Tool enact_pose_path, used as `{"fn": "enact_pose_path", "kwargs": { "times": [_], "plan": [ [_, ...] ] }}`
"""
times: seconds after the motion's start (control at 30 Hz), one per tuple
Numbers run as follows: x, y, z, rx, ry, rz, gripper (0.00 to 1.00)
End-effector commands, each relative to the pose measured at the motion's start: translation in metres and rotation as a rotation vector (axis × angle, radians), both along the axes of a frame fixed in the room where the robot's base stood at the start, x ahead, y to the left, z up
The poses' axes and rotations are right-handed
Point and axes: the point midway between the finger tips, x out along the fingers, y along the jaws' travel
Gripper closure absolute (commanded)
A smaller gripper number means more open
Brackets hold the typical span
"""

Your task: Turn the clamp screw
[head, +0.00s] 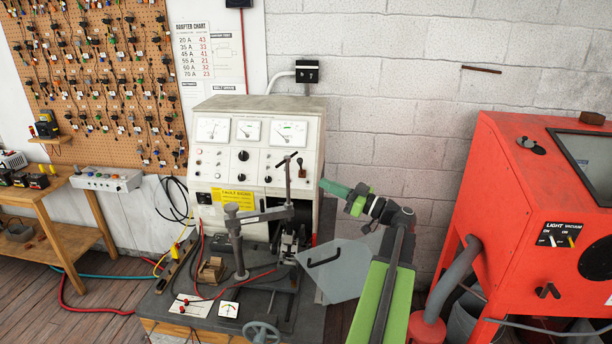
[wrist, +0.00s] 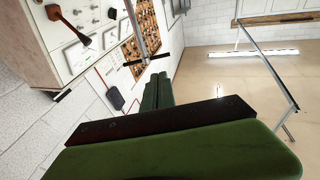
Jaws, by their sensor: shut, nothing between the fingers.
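The clamp screw (head: 288,178) is an upright dark rod with a T-bar handle (head: 287,159) on top. It stands in a grey clamp arm (head: 262,214) over the test bench. In the wrist view, the rod and its T-bar handle (wrist: 152,58) show just beyond my fingertips. My green gripper (head: 323,184) points left, to the right of the screw and a little below the T-bar in the picture. Its fingers (wrist: 158,76) are together in the wrist view, with nothing between them. A gap shows between the fingertips and the screw in the head view.
The tester cabinet (head: 222,124) with dials stands behind the screw. A brown lever (head: 302,168) sticks out from its panel close to the screw. A red blasting cabinet (head: 505,190) stands at the right.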

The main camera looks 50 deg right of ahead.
Motion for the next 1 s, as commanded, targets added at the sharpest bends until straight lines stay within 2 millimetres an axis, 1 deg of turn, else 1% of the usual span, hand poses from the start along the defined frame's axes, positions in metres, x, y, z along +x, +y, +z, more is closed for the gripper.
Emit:
{"fn": "enact_pose_path", "kwargs": {
  "times": [0.4, 0.53, 0.6, 0.73, 1.0],
  "plan": [
    [0.086, 0.018, 0.019, 0.001, 0.002, 0.005, 1.00],
    [0.108, 0.023, 0.023, 0.002, 0.002, 0.005, 1.00],
    [0.116, 0.025, 0.024, 0.002, 0.002, 0.005, 1.00],
    [0.125, 0.027, 0.025, 0.001, 0.002, 0.004, 1.00],
    [0.127, 0.028, 0.025, 0.001, 0.002, 0.004, 1.00]
  ]
}}
